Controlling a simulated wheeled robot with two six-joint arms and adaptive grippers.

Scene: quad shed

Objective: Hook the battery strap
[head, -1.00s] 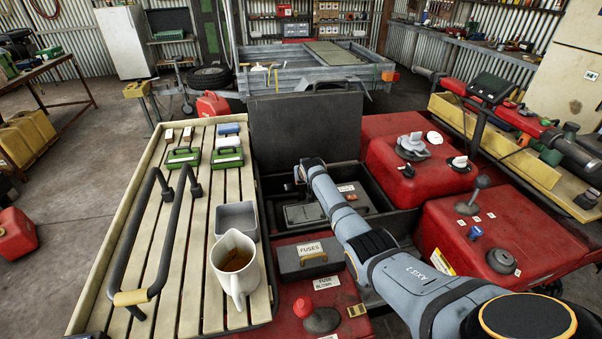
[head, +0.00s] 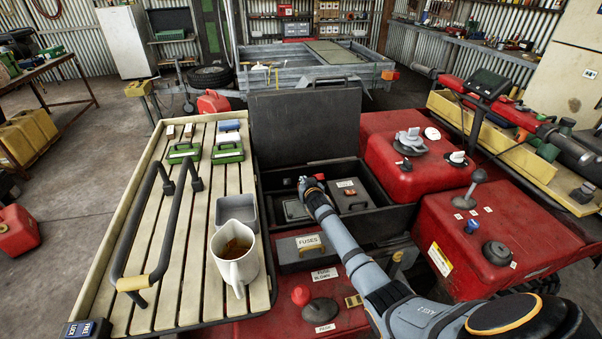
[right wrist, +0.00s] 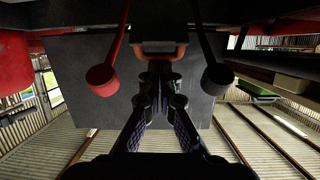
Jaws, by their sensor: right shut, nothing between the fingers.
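My right gripper (head: 304,183) reaches into the open dark battery box (head: 391,219) in the head view, near its left end. The arm hides part of the inside. In the right wrist view its fingers (right wrist: 160,72) are shut and empty, with the tips just below an orange-brown bar (right wrist: 160,50); I cannot tell whether they touch it. I cannot tell for sure which part is the strap. The dark lid (head: 305,125) stands open behind the box. My left gripper is not in view.
A grey case labelled FUSES (head: 290,256) sits in front of the box. Left is a slatted rack (head: 180,240) with a mug (head: 235,262), a grey tray and green cases. Red bodywork (head: 490,240) with knobs lies to the right. A labelled dark block (head: 350,196) sits inside the box.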

